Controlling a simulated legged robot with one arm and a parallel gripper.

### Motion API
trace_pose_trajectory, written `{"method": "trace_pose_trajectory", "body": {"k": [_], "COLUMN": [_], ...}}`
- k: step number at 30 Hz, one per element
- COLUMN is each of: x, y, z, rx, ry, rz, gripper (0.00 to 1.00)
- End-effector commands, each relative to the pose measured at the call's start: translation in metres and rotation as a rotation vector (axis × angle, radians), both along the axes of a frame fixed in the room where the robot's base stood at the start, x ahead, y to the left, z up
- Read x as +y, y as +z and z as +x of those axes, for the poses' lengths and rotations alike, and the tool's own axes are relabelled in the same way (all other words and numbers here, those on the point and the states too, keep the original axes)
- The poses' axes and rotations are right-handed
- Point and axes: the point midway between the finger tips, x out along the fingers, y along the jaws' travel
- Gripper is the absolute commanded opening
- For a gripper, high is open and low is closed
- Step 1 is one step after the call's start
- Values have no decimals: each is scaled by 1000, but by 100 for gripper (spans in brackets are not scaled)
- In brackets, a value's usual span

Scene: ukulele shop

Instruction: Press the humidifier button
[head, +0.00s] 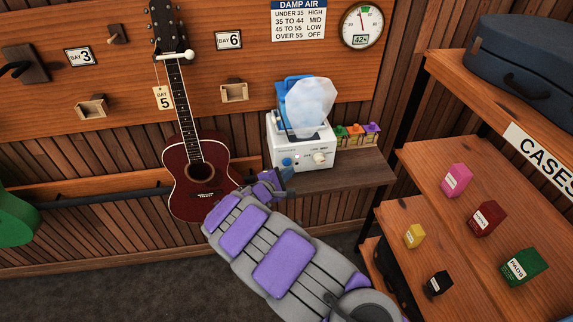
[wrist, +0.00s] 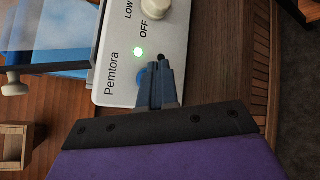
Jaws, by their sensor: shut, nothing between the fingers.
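The white humidifier (head: 302,146) with a blue tank (head: 290,95) stands on a small wooden shelf. The dial (wrist: 154,8) sits near the LOW and OFF labels.
A dark red ukulele (head: 195,175) hangs left of my arm. A case shelf (head: 470,185) with several small boxes is at right. A chart (head: 298,20) lists "35 to 44 MID"; the gauge (head: 362,25) reads 42%.

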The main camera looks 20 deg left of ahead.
Motion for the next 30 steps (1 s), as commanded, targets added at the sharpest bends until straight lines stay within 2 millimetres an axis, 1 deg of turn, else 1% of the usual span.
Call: {"method": "trace_pose_trajectory", "body": {"k": [5, 24, 30], "x": [-1, -29, -31], "y": [0, -1, 0], "z": [-2, -48, -51], "rx": [0, 1, 1], "ry": [2, 2, 1], "rz": [-2, 0, -1], "gripper": [0, 0, 0]}}
